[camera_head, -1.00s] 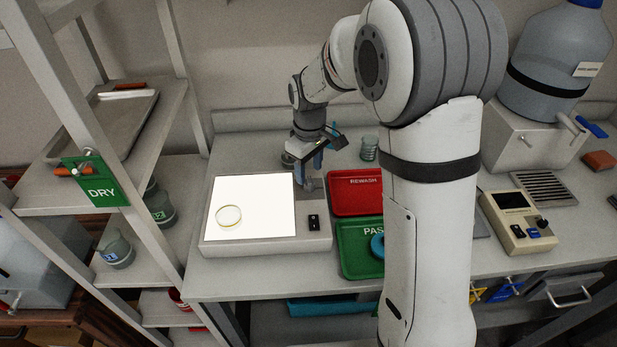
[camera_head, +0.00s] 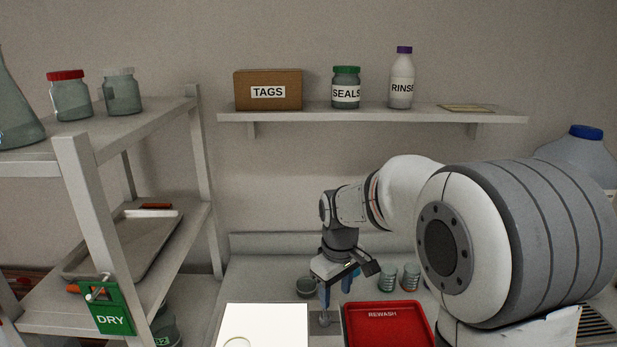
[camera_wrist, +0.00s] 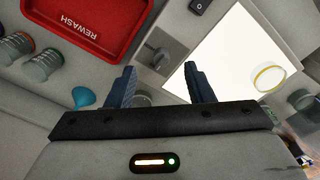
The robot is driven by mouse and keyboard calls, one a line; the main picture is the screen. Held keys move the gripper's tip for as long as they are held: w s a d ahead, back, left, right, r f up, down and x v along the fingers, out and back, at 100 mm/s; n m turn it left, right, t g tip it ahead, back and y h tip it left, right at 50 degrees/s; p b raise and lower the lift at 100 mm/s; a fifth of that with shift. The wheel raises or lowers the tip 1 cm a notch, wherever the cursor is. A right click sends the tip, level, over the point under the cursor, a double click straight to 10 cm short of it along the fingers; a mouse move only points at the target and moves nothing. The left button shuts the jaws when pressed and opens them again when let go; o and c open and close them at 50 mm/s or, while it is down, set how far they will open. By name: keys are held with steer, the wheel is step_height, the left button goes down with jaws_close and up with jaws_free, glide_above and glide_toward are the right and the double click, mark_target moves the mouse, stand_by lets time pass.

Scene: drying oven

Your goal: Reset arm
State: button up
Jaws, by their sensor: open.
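My gripper (camera_head: 338,287) points down over the bench beside the right edge of the white light panel (camera_head: 262,325). In the wrist view its two blue fingers (camera_wrist: 158,85) stand apart with nothing between them. The lit panel also shows in the wrist view (camera_wrist: 225,55), with a round clear dish with a yellow rim (camera_wrist: 269,77) on it. A grey knob or clamp (camera_wrist: 157,55) sits on the panel's housing just beyond the fingertips.
The red REWASH tray (camera_head: 388,328) lies right of the gripper, with two small jars (camera_head: 411,277) behind it. A rack with a DRY sign (camera_head: 110,319) stands left. A wall shelf (camera_head: 370,116) holds a TAGS box (camera_head: 268,92) and bottles.

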steer(key=s+d+r+m+t, duration=0.1)
steer(key=s+d+m, duration=0.3)
steer(key=s, duration=0.6)
steer(key=s+d+r+m+t, duration=0.1)
steer(key=s+d+m, duration=0.3)
steer(key=s, duration=0.6)
steer(key=shift+s+d+r, duration=0.25)
steer(key=shift+d+r, duration=0.1)
steer(key=shift+r, duration=0.55)
